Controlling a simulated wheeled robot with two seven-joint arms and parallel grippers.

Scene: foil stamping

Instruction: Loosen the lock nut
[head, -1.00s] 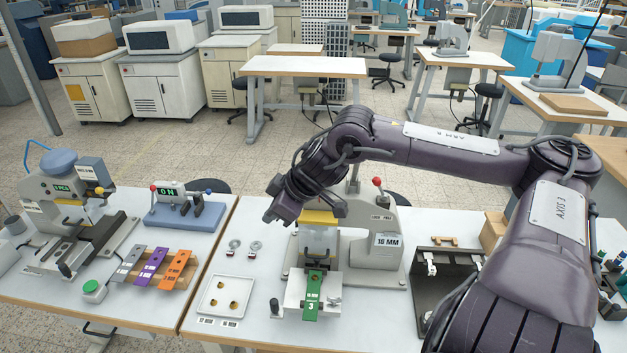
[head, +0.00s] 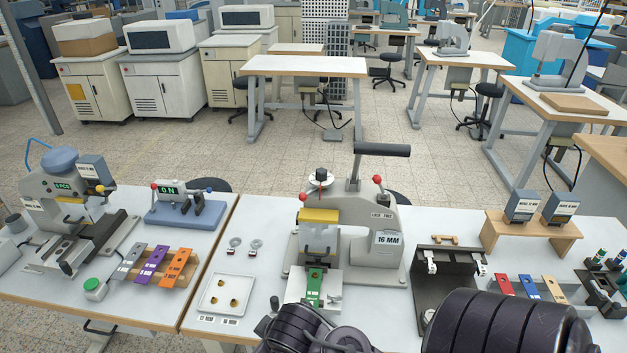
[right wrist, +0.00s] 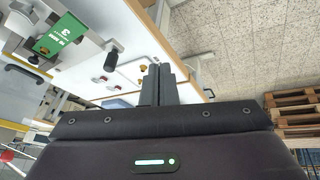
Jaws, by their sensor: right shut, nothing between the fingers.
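The foil press (head: 352,225) stands on the table in the middle of the head view, with a long dark lever on top. I cannot tell for certain which part is the lock nut. A small label (head: 382,216) on the body seems to read "LOCK FREE". A green strip (head: 315,287) lies on the press bed. My right gripper (right wrist: 162,82) is shut and empty in the right wrist view, apart from the press. My left gripper is not in view.
A white tray (head: 208,307) with small brass pieces lies left of the press. A dark fixture (head: 436,284) and a wooden stand (head: 540,232) are to the right. A second machine (head: 62,207) stands on the left table. My arm covers the front edge.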

